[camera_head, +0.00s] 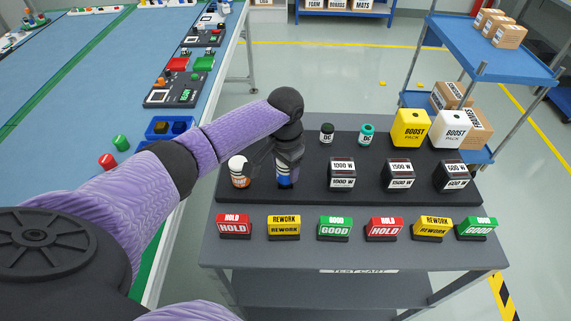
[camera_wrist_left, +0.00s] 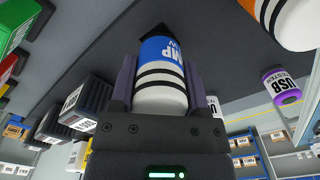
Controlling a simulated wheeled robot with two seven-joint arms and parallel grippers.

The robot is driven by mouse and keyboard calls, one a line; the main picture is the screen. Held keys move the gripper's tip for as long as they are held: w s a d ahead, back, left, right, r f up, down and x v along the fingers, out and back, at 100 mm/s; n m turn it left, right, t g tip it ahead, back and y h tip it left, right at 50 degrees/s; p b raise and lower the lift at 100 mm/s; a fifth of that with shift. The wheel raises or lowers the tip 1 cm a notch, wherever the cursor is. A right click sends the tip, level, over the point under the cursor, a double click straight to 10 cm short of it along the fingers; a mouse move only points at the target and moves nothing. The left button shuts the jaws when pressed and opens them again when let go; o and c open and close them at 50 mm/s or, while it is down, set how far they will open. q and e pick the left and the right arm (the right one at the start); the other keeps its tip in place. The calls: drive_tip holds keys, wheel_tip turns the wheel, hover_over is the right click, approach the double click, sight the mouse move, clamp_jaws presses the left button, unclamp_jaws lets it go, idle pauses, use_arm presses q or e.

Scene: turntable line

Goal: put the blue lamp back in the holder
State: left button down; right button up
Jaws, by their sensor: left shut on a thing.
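The blue lamp (camera_head: 285,182) is a white cylinder with a blue band and black stripes. It also shows large in the wrist view (camera_wrist_left: 161,75), between the two fingers. My left gripper (camera_head: 287,168) is shut on it from above, over the left part of the dark raised rack (camera_head: 310,198) on the cart. The lamp looks upright. Its lower end is close to the dark surface; I cannot tell whether it is seated. The orange lamp (camera_head: 239,173) stands just left of it and shows in the wrist view (camera_wrist_left: 288,18). My right gripper is not in view.
Black power packs (camera_head: 342,174), two small DC items (camera_head: 327,133) and a yellow boost pack (camera_head: 410,128) stand to the right on the rack. Several coloured sign blocks (camera_head: 335,228) line the cart's front. A blue conveyor table (camera_head: 60,110) lies left.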

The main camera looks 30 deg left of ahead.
use_arm(q)
drive_tip(key=shift+f, duration=0.7)
unclamp_jaws()
wheel_tip(320, 180, up, 9)
drive_tip(key=p, duration=0.3)
drive_tip(key=shift+r, duration=0.5)
